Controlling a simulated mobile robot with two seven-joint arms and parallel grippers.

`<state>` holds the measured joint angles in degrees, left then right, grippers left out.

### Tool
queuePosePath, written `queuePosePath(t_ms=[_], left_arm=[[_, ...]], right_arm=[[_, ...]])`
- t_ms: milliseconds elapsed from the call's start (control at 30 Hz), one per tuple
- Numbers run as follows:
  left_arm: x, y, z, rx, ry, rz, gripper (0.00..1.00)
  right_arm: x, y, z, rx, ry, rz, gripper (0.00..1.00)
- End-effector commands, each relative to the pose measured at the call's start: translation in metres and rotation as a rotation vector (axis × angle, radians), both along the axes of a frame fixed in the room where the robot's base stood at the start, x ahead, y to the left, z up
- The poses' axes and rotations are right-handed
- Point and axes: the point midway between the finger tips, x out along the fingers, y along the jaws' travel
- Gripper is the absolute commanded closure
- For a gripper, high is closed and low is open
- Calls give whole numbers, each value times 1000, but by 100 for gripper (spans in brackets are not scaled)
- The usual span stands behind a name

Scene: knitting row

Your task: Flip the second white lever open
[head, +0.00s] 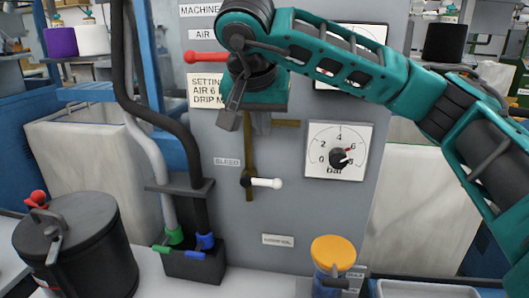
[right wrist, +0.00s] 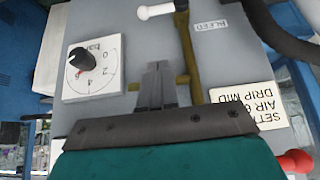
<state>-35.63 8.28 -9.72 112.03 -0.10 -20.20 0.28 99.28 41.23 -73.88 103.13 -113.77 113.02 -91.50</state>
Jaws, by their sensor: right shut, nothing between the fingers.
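One white lever (head: 265,183) shows on the grey panel, on the brass pipe (head: 249,150) beside the BLEED label (head: 227,161). Its handle lies level, pointing right. It also shows at the top of the right wrist view (right wrist: 157,11), where the panel appears upside down. My right gripper (head: 262,124) is above the lever, apart from it, in front of the pipe's side branch. Its fingers (right wrist: 157,66) are shut with nothing between them. The gripper body hides part of the panel and upper pipe; no other white lever is visible. My left gripper is not in view.
A red lever (head: 205,57) sticks out left, under the AIR label. A bar gauge (head: 338,150) is right of the pipe. A yellow-capped jar (head: 333,250) and a black pot (head: 75,250) stand below.

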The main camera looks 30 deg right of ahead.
Motion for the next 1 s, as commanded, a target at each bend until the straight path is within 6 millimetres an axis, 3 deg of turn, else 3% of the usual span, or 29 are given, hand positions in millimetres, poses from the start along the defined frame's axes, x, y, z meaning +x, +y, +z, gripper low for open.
queuePosePath(t_ms=[500,600,800,1000], left_arm=[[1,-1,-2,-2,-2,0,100],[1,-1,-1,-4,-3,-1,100],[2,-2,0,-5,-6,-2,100],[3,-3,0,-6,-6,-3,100]], right_arm=[[43,-34,-84,-1,6,-3,100],[39,-30,-100,-1,6,2,100],[36,-28,-116,-1,2,0,100],[36,-27,-119,1,1,0,100]])
